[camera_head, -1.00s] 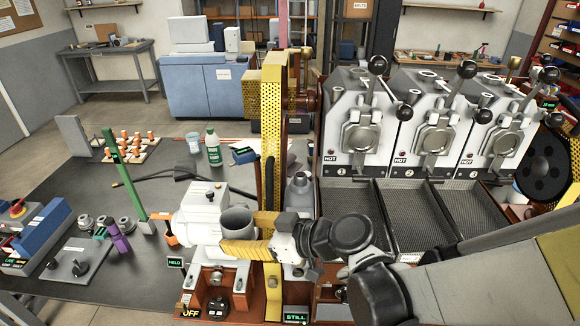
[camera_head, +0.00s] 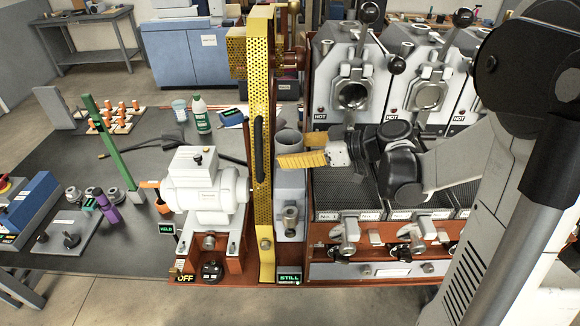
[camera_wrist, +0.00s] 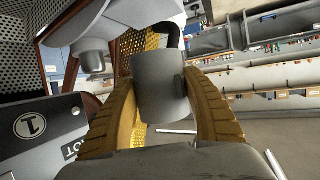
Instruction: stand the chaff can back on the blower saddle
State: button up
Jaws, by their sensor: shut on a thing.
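The chaff can, a plain grey open-topped cylinder (camera_head: 289,141), is held upright between my gripper's yellow ribbed fingers. In the wrist view the can (camera_wrist: 160,88) sits between the two curved fingers, which are shut on it. My gripper (camera_head: 284,160) reaches in from the right, just right of the yellow perforated guard. The can is over a grey housing (camera_head: 290,190); I cannot tell whether they touch. The white blower (camera_head: 205,188) stands on a red base left of the guard. The saddle itself is not clearly visible.
The tall yellow guard (camera_head: 263,215) stands close left of the can. Signs read HELD and STILL.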

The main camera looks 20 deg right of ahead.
aim_at(291, 178)
notch_tip(291, 178, down, 5)
jog(key=shift+a+r+b, duration=0.1)
jog(key=shift+b, duration=0.7)
jog(key=shift+w+d+f, duration=0.15)
jog(key=shift+d+f, duration=0.05)
jog(key=shift+f+b, duration=0.2)
jog(key=shift+b, duration=0.1)
jog(key=o, duration=1.3)
jog(key=shift+c, duration=0.2)
jog(key=shift+r, duration=0.1)
jog(key=shift+r, duration=0.1)
